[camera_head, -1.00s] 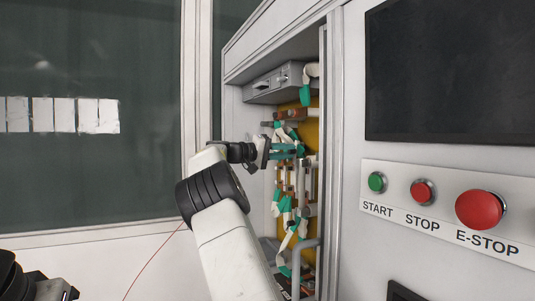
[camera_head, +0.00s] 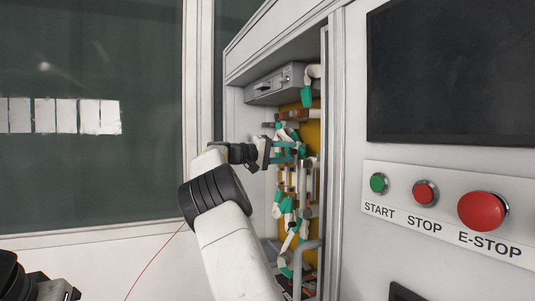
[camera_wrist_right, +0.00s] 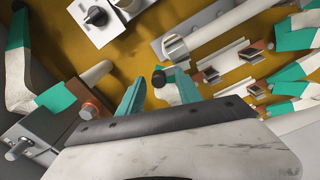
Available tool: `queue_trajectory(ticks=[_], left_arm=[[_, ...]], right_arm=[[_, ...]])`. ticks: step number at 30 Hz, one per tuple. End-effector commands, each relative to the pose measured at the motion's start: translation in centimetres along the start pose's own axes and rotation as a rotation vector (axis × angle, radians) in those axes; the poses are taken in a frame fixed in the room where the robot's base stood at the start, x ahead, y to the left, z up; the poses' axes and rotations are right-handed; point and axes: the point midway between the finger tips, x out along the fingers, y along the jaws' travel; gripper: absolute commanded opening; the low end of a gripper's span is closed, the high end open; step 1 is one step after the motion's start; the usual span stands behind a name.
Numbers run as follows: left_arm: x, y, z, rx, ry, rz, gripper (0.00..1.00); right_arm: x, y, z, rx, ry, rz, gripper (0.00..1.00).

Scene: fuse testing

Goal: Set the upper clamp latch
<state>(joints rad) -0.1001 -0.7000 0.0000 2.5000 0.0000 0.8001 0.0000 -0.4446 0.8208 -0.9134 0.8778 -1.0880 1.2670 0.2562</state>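My right gripper (camera_head: 288,152) reaches into the open cabinet from the left, at the upper middle of the clamp panel. In the right wrist view its two teal fingers (camera_wrist_right: 157,88) stand apart. A pale piece with a dark round tip (camera_wrist_right: 159,78) shows between or just behind them; I cannot tell whether they touch it. White and teal clamp levers (camera_head: 307,86) hang at the top of the panel and more sit below. In the wrist view a white and teal lever (camera_wrist_right: 17,70) is at the left. My left gripper (camera_head: 50,289) is only partly visible at bottom left.
The cabinet's right frame post (camera_head: 333,170) stands close to the panel. A grey box (camera_head: 272,84) sits above the clamps. Copper-ended fuse holders (camera_wrist_right: 228,62) lie right of the fingers in the wrist view. START, STOP and E-STOP buttons (camera_head: 482,211) are at the right.

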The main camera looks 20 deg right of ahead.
Motion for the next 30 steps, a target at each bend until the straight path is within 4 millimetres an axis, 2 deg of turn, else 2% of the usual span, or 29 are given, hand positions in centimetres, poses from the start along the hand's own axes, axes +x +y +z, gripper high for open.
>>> queue_trajectory(ticks=[5, 8, 15, 21, 30], left_arm=[[0.0, 0.0, 0.0, 0.0, 0.0, 0.0, 0.36], [0.0, 0.0, 0.0, 0.0, 0.0, 0.0, 0.36], [0.0, 0.0, 0.0, 0.0, 0.0, 0.0, 0.36], [0.0, 0.0, 0.0, 0.0, 0.0, 0.0, 0.36], [0.0, 0.0, 0.0, 0.0, 0.0, 0.0, 0.36]], right_arm=[[-0.1, 0.1, 0.0, 0.001, 0.0, 0.001, 0.42], [-0.9, 0.0, -0.1, 0.001, 0.002, 0.0, 0.42], [-4.9, 0.0, -0.1, 0.0, 0.003, 0.0, 0.42], [-7.3, 0.0, -0.1, 0.0, 0.001, 0.0, 0.42], [-7.8, 0.0, 0.0, 0.0, 0.0, 0.0, 0.42]])
